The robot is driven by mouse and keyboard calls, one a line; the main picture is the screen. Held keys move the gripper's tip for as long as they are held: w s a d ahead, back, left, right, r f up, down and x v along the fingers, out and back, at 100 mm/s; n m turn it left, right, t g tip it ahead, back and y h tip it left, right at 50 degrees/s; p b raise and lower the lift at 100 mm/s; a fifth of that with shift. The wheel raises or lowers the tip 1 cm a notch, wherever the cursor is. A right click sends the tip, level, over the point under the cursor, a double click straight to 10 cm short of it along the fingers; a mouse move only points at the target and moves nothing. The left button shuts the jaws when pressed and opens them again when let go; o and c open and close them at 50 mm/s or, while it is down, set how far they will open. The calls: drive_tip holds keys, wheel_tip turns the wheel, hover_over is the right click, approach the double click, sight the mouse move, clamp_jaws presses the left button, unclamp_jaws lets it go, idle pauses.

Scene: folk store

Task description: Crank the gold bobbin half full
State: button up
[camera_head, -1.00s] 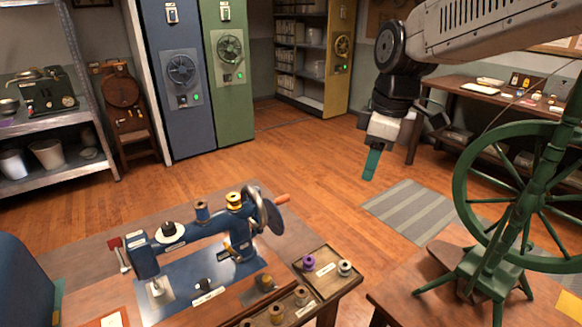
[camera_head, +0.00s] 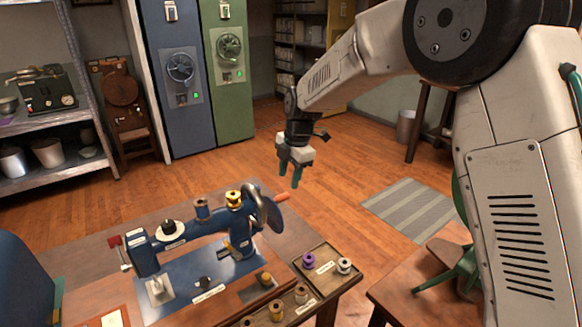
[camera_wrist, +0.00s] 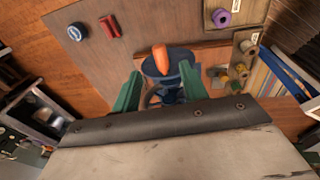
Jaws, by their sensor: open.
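A blue sewing machine (camera_head: 195,233) stands on the table with a handwheel (camera_head: 266,208) at its right end. An orange crank handle (camera_head: 281,196) sticks out from the wheel; it also shows in the wrist view (camera_wrist: 160,55). A gold-yellow spool (camera_head: 233,198) sits upright on top of the machine. A smaller gold-coloured spool (camera_head: 265,279) sits at the base's front right; I cannot tell which is the task's bobbin. My gripper (camera_head: 290,175) is open and empty, pointing down just above the handle. In the wrist view, the handle lies between and beyond the green fingers.
Several more spools stand along the table's front. A stool-like wooden table (camera_head: 425,290) is at the right. Open floor lies behind.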

sight(285, 194)
drive_tip(key=shift+w+a+f, duration=0.1)
drive_tip(key=shift+a+f, duration=0.1)
drive_tip(key=shift+f, duration=0.95)
drive_tip(key=shift+w+a+f, duration=0.1)
drive_tip(key=shift+a+f, duration=0.05)
drive_tip(key=shift+f, duration=0.95)
drive_tip(key=shift+w+a+f, duration=0.1)
drive_tip(key=shift+a+f, duration=0.1)
drive_tip(key=shift+f, duration=0.95)
drive_tip(key=c, duration=0.8)
